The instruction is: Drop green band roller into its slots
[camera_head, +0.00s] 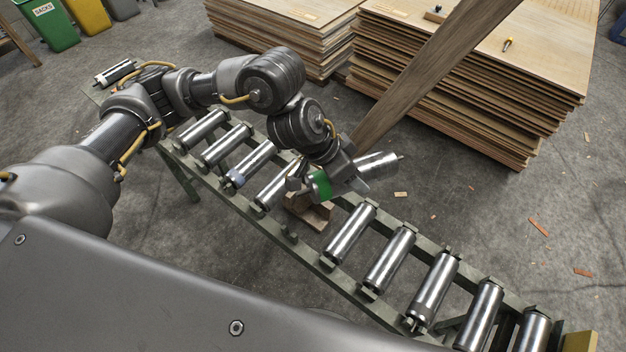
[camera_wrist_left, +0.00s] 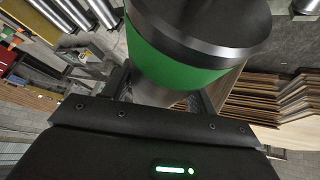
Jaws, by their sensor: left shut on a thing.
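The green band roller (camera_head: 319,186) is a steel cylinder with a green band near one end. My left gripper (camera_head: 332,182) is shut on it and holds it above the roller conveyor, tilted, with its plain end up to the right. The green band and dark end cap of the roller fill the top of the left wrist view (camera_wrist_left: 175,62), between the fingers (camera_wrist_left: 168,98). Below it the conveyor frame (camera_head: 302,249) has a gap between rollers, with small slot brackets (camera_head: 288,232) on the near rail. The far-rail slots there are partly hidden. My right gripper is out of view.
A wooden block (camera_head: 312,212) shows under the gap. A slanting wooden beam (camera_head: 425,80) stands close behind my gripper. Veneer stacks (camera_head: 465,105) fill the back.

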